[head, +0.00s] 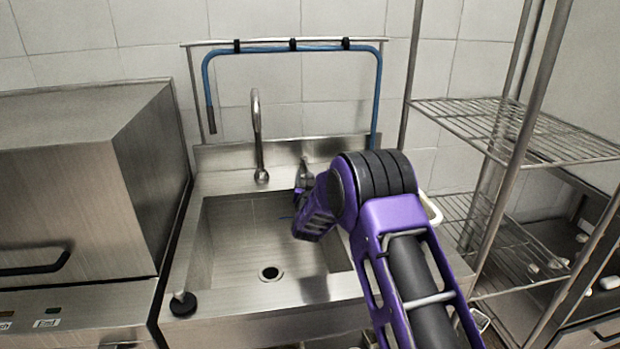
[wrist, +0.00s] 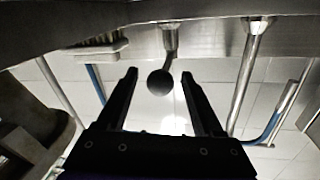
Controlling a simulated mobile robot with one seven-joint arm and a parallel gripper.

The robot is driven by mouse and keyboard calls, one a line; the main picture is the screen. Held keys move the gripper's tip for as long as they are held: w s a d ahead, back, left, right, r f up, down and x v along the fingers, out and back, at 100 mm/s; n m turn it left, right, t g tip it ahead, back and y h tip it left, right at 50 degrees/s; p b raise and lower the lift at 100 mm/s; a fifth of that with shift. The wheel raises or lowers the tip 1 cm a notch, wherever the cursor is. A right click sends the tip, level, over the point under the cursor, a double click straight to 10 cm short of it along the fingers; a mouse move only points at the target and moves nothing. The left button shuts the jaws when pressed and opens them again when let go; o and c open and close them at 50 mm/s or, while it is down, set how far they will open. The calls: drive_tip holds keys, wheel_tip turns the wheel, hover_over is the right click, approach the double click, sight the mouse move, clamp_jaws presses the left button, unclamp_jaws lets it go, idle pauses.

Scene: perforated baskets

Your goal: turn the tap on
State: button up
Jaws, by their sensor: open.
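The silver tap spout (head: 258,135) stands upright at the back of the steel sink (head: 225,235). It also shows in the wrist view (wrist: 246,75), where the scene appears upside down. A dark round knob on a short metal stem, seemingly the tap handle (wrist: 160,82), shows in the wrist view beside the spout. My gripper (head: 303,178) is over the back of the basin, right of the spout. In the wrist view my gripper (wrist: 160,72) is open, with the knob appearing between its fingertips. I cannot tell whether they touch it. The handle is mostly hidden in the head view.
A blue hose (head: 290,48) arches on a rail behind the sink. A steel appliance (head: 75,185) stands close on the left, and wire shelves (head: 520,128) on the right. A black knob (head: 183,304) sits at the sink's front left corner. The basin is empty.

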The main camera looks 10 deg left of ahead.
drive_tip(key=shift+w, duration=0.25)
clamp_jaws()
idle(1.4)
